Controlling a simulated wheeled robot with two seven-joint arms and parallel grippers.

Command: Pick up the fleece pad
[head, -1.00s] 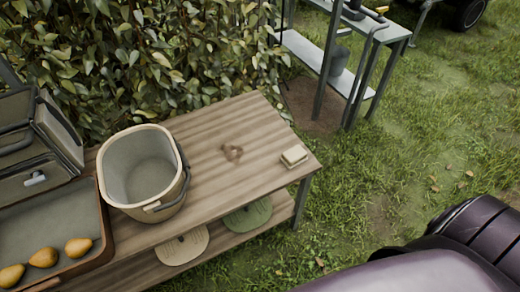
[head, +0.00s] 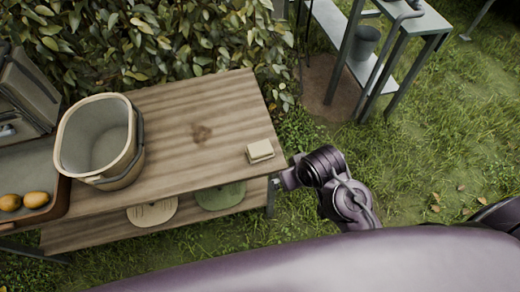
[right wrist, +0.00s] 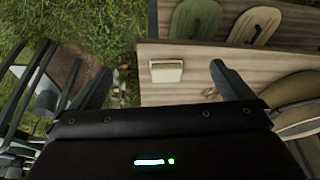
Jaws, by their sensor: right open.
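The fleece pad (head: 260,151) is a small cream block lying flat near the right end of the wooden table (head: 180,155). In the right wrist view the pad (right wrist: 166,71) shows between and beyond the two fingers, apart from both. My right gripper (head: 287,180) is just off the table's right end, close to the pad. In the right wrist view it (right wrist: 164,84) is open with nothing between its fingers. My left gripper is not in view.
Round lids (head: 222,196) lie on the lower shelf. A hedge stands behind the table. A metal rack (head: 357,60) stands at the back right. The tabletop around the pad is clear.

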